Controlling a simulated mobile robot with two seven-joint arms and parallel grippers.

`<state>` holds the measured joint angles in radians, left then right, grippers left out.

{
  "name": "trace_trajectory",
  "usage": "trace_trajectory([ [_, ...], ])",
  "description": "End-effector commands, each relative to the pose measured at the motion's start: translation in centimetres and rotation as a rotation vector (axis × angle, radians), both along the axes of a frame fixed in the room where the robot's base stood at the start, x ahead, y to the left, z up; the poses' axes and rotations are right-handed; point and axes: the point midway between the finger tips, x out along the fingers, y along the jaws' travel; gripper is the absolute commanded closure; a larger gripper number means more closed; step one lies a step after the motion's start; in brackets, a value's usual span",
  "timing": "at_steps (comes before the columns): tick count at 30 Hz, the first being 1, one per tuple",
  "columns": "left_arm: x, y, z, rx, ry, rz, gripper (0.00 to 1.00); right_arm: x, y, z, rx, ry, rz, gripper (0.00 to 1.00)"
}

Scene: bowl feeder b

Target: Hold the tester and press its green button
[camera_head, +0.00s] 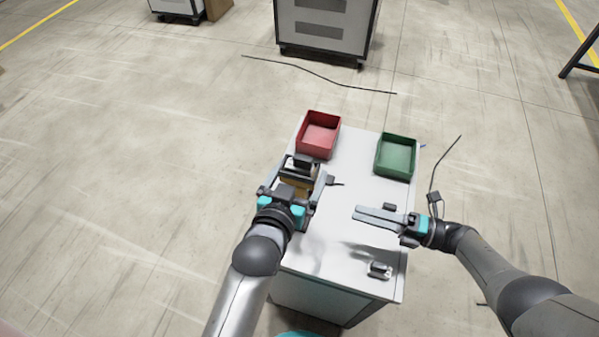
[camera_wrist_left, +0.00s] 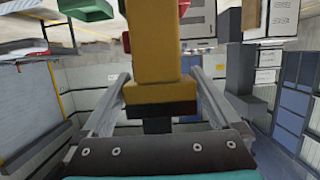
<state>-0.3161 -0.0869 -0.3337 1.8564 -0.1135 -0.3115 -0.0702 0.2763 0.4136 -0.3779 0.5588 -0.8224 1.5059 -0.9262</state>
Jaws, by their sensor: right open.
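The tester is a yellow and dark block (camera_head: 296,184) at the left edge of the table, largely covered by my left gripper in the head view. In the left wrist view its yellow body (camera_wrist_left: 155,65) stands between the two fingers, with a dark red-brown band at its near end. I cannot make out the green button. My right gripper (camera_head: 356,213) is open and empty, its fingers pointing left over the table, apart from the tester.
A red bin (camera_head: 318,136) and a green bin (camera_head: 395,157) stand at the back of the white table (camera_head: 345,165). A small grey-white object (camera_head: 380,270) lies near the front right. A small dark piece (camera_head: 390,206) is beside my right gripper. The table's middle is mostly clear.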

Motion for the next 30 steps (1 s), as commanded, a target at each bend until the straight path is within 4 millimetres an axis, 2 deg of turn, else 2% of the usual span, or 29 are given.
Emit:
trace_trajectory([
  [2, -0.02, 0.01, 0.01, 0.0, 0.0, 0.0, 0.14, 0.0, 0.0, 0.0, 0.0, 0.0, 0.0, 0.5],
  [22, -0.04, 0.01, -0.01, 0.0, 0.0, 0.0, 0.89, 0.0, 0.0, 0.0, 0.0, 0.0, 0.0, 0.5],
  [23, -0.04, 0.01, -0.01, 0.0, 0.001, 0.0, 0.11, 0.0, 0.0, 0.0, 0.0, 0.0, 0.0, 0.5],
  [30, -0.04, 0.01, -0.01, 0.0, 0.001, 0.0, 0.38, 0.0, 0.0, 0.0, 0.0, 0.0, 0.0, 0.5],
])
